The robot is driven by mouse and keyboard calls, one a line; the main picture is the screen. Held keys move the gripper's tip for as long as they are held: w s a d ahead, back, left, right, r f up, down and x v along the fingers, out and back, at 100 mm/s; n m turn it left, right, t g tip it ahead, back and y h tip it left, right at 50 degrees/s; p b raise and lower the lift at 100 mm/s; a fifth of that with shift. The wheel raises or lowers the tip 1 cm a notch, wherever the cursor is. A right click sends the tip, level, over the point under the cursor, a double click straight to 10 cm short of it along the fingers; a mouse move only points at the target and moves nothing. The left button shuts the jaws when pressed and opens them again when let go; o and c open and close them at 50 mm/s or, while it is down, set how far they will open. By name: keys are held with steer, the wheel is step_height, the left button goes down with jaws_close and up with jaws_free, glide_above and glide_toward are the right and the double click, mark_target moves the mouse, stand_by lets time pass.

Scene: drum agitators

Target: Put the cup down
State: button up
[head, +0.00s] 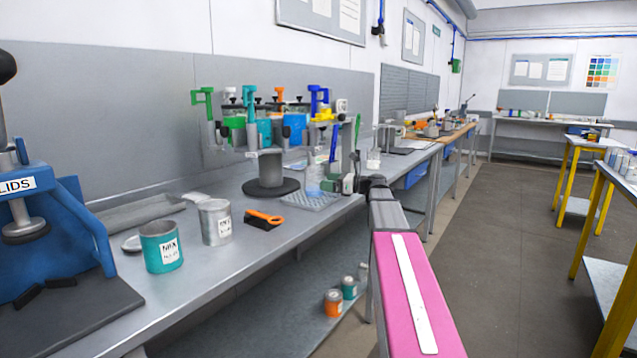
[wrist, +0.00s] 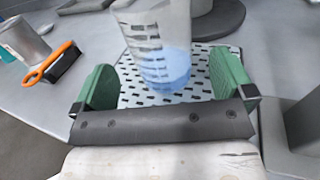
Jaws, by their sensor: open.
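The cup (wrist: 155,42) is clear with dark graduation marks and blue liquid in the bottom. In the wrist view it stands roughly upright over the perforated tray (wrist: 130,98), just beyond and between the green fingers of my gripper (wrist: 165,85). My gripper is open, with a visible gap between each finger and the cup. In the head view the cup (head: 315,178) is small and pale at the tray (head: 318,202), beside my gripper (head: 339,185). The cup's base appears to rest on the tray, though the contact is hard to make out.
A round dark base with a grey post (head: 270,172) stands behind the tray.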

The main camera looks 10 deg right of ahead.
steer(key=v, duration=0.6)
steer(key=shift+s+d, duration=0.1)
steer(key=shift+d, duration=0.05)
stand_by(1.1)
